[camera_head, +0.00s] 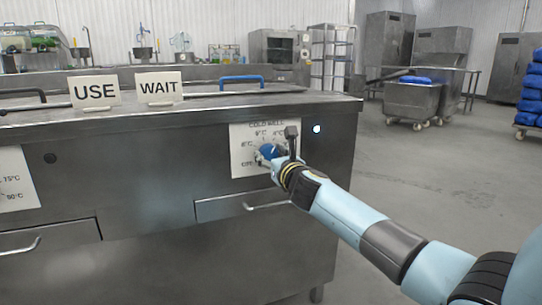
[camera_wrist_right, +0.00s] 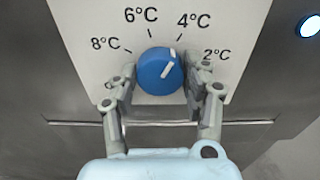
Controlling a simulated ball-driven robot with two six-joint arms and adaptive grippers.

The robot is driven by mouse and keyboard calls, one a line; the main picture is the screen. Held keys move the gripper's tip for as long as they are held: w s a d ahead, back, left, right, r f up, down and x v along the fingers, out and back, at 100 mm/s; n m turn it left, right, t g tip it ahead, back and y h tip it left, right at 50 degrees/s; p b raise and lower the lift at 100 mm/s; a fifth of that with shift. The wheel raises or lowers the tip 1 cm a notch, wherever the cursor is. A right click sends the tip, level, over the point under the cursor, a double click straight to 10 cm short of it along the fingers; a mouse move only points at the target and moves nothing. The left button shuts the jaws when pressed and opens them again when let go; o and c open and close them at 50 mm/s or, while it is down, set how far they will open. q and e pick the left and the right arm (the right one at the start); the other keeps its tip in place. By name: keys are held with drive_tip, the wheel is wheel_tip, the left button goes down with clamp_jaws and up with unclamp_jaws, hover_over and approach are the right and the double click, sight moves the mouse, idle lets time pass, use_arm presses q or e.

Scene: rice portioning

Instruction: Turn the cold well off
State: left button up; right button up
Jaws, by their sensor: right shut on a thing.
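The cold well's blue knob (camera_head: 267,151) is on a white dial plate (camera_head: 240,133) on the steel counter's front. It also shows in the right wrist view (camera_wrist_right: 153,68), with marks for 8, 6, 4 and 2 °C around it. Its white pointer line tilts up and right, roughly toward 4 °C. My right gripper (camera_head: 281,158) is shut on the knob, one finger on each side. The fingers hide part of the plate's lower area in the wrist view. A white-blue lamp (camera_head: 317,129) right of the plate is lit. My left gripper is not in view.
A drawer (camera_head: 225,207) with a bar handle sits just below the dial. USE (camera_head: 95,92) and WAIT (camera_head: 160,88) signs stand on the counter top. Another dial plate (camera_head: 14,180) is at the left edge. Open floor lies right of the counter.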

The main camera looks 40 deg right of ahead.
drive_tip(key=shift+r+n+p, duration=0.1)
drive_tip(key=shift+n+p, duration=0.35)
drive_tip(key=shift+n, duration=0.45)
drive_tip(key=n+p, duration=0.2)
drive_tip(key=n, duration=0.6)
drive_tip(key=shift+p, duration=0.4)
drive_tip(key=shift+n, duration=0.9)
drive_tip(key=shift+n+p, duration=0.5)
drive_tip(key=shift+n, duration=0.4)
drive_tip(key=n+p, duration=0.1)
drive_tip(key=n, duration=0.3)
drive_tip(key=shift+n, duration=0.3)
drive_tip(key=n+p, duration=0.1)
drive_tip(key=n, duration=0.1)
drive_tip(key=shift+n, duration=0.4)
drive_tip(key=n+p, duration=0.1)
drive_tip(key=n, duration=0.2)
drive_tip(key=shift+n, duration=0.3)
drive_tip(key=shift+n+p, duration=0.75)
drive_tip(key=shift+n, duration=0.45)
drive_tip(key=shift+n+p, duration=0.3)
drive_tip(key=shift+n, duration=0.6)
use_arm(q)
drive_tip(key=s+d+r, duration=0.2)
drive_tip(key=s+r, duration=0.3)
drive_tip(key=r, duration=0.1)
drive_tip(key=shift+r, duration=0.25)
use_arm(e)
drive_tip(key=shift+n, duration=0.4)
drive_tip(key=shift+f, duration=0.2)
